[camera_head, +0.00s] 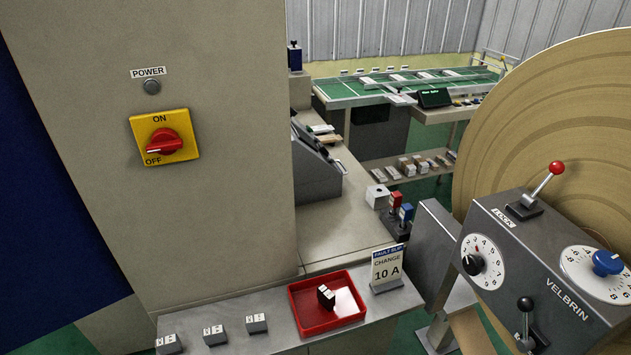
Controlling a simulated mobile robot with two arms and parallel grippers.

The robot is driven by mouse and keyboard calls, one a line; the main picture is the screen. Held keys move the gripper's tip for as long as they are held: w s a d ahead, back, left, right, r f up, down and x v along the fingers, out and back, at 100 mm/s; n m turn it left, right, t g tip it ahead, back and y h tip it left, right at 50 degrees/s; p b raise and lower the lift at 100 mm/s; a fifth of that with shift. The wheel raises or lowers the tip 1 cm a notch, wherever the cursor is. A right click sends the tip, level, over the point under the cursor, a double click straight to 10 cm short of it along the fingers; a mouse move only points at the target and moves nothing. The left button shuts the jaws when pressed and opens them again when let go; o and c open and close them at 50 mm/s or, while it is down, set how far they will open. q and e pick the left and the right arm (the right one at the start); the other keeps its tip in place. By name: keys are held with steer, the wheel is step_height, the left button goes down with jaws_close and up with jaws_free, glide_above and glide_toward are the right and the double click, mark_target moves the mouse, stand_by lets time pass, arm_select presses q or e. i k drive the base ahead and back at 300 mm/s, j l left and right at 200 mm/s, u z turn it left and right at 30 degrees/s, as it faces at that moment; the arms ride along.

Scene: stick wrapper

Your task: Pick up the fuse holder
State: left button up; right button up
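A small dark block with a pale marked top, which looks like the fuse holder (326,297), sits tilted in a shallow red tray (296,310). The tray is on a grey ledge at the bottom centre. Three grey blocks with white labelled tops, a left one (168,345), a middle one (214,336) and a right one (256,324), are in a row left of the tray. Neither of my grippers is in view.
A tall beige cabinet (230,180) with a red switch (162,142) rises behind the ledge. A grey control box (530,265) and a large brown roll (560,130) fill the right.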

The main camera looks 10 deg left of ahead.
mark_target(255, 325)
steer(key=u, duration=0.95)
steer(key=j, duration=0.15)
steer(key=z, duration=0.05)
